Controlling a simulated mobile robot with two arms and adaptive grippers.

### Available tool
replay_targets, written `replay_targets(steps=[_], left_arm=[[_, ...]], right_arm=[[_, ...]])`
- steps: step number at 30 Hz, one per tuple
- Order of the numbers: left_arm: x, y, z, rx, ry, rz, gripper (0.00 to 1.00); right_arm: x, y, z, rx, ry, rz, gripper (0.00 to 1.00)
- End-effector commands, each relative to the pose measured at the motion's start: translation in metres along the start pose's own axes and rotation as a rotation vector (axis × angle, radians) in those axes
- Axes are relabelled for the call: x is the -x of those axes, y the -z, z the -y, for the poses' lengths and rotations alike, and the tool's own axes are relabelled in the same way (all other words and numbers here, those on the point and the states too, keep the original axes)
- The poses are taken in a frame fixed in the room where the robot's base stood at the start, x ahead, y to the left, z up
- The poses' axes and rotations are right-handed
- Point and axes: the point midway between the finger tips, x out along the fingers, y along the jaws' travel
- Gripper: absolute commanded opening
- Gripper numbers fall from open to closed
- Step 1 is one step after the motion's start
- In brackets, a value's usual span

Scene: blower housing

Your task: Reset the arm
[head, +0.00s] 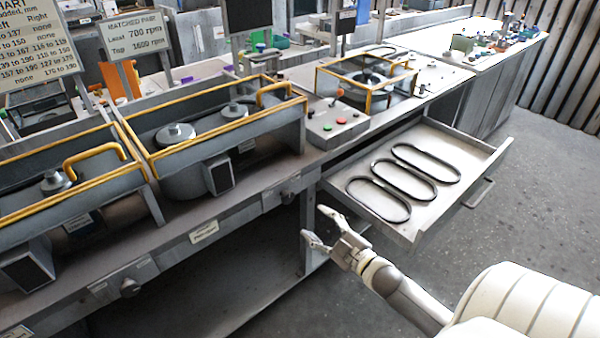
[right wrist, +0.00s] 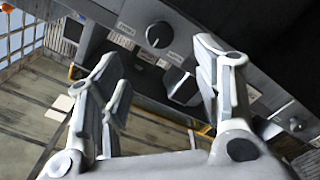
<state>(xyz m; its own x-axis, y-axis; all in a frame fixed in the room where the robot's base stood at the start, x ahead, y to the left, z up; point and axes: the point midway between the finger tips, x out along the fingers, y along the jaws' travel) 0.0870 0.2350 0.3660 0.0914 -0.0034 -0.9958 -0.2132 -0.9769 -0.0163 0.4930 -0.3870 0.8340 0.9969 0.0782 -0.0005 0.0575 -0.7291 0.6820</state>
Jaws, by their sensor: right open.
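My right gripper (head: 318,228) is open and empty in the head view. It hangs in front of the bench, to the left of and nearer than an open drawer (head: 420,225). In the right wrist view its two fingers (right wrist: 160,95) stand wide apart with nothing between them. Beyond them is the bench front with a black round knob (right wrist: 159,35). My right arm comes in from the lower right of the head view. My left gripper is in neither view.
The open drawer juts out from the bench and holds three black belts (head: 403,180). On the bench stand yellow-railed housings (head: 215,125) with pulleys and a control box (head: 338,125) with buttons. Two sign boards (head: 137,32) rise behind. The grey floor (head: 545,200) at the right is clear.

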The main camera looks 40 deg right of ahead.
Motion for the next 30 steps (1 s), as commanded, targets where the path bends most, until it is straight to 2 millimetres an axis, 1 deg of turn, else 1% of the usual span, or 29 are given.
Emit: replay_targets(steps=[7,8,11,14,15,17,18,20,21,23,24,26,27,29,30], left_arm=[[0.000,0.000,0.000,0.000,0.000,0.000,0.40],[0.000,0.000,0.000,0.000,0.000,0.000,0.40],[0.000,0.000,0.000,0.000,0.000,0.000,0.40],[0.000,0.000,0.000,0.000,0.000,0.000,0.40],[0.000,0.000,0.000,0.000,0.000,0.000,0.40],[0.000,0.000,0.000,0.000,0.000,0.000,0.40],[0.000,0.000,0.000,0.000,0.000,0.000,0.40],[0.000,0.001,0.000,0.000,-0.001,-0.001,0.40],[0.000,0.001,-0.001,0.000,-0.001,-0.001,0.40],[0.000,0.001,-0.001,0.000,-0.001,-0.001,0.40],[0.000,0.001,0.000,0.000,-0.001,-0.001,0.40],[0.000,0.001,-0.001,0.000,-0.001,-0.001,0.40],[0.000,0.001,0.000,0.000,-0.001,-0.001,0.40],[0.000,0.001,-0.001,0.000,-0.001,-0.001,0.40],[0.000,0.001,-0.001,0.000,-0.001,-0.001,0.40]], right_arm=[[0.000,-0.002,0.002,-0.003,0.002,0.006,0.59],[0.001,-0.005,0.004,-0.007,0.005,0.014,0.59],[0.006,-0.029,0.023,-0.041,0.027,0.076,0.59],[0.021,-0.071,0.061,-0.103,0.071,0.196,0.59],[0.030,-0.090,0.081,-0.132,0.095,0.255,0.59],[0.047,-0.119,0.114,-0.180,0.133,0.349,0.59],[0.060,-0.137,0.137,-0.209,0.159,0.412,0.59],[0.082,-0.160,0.171,-0.252,0.199,0.503,0.59],[0.098,-0.173,0.193,-0.279,0.226,0.564,0.59],[0.123,-0.191,0.228,-0.318,0.269,0.654,0.59],[0.142,-0.201,0.250,-0.342,0.297,0.713,0.59],[0.172,-0.213,0.283,-0.375,0.342,0.802,0.59],[0.193,-0.219,0.305,-0.397,0.372,0.863,0.59],[0.226,-0.225,0.337,-0.424,0.419,0.951,0.59],[0.249,-0.228,0.356,-0.439,0.450,1.010,0.59]])
